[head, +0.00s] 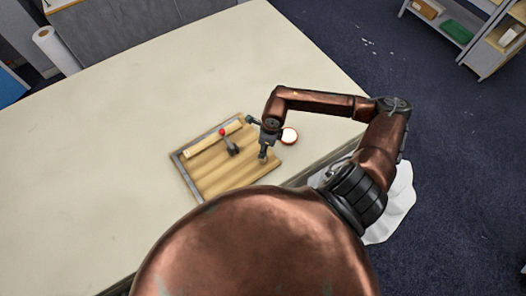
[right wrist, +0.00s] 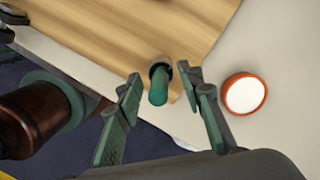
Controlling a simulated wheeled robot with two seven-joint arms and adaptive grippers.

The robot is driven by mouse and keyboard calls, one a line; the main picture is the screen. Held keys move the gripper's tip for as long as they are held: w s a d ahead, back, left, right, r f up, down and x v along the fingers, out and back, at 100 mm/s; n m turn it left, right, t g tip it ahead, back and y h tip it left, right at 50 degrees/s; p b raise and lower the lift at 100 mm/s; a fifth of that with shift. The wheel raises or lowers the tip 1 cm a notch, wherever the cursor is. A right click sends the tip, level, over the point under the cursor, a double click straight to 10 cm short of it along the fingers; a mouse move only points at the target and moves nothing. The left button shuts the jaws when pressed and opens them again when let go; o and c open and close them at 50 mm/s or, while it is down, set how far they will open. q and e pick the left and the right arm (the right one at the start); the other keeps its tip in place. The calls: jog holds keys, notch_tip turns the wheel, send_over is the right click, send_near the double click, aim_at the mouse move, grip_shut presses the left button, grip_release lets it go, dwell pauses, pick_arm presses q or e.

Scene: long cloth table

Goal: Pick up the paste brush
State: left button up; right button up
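A short green rod with a dark collar (right wrist: 158,85), which looks like the paste brush, shows in the right wrist view at the edge of the wooden board (right wrist: 110,25). My right gripper (right wrist: 162,76) is open, with one finger on each side of the rod. I see gaps on both sides; whether either finger touches it I cannot tell. The rod's other end is hidden. In the head view my right arm reaches in over the right part of the board (head: 215,178), and the brush cannot be made out clearly.
A round pot with a red rim and white content (right wrist: 244,94) stands right of the gripper, also in the head view (head: 289,135). A red-knobbed item (head: 222,132) and a pale wood strip (head: 205,144) lie on the board. The table (head: 130,110) left of it is clear.

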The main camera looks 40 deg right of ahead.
jog(key=shift+c, duration=0.2)
grip_shut()
jog(key=shift+r, duration=0.1)
notch_tip(320, 180, up, 9)
jog(key=shift+b, duration=1.25)
jog(key=shift+r, duration=0.45)
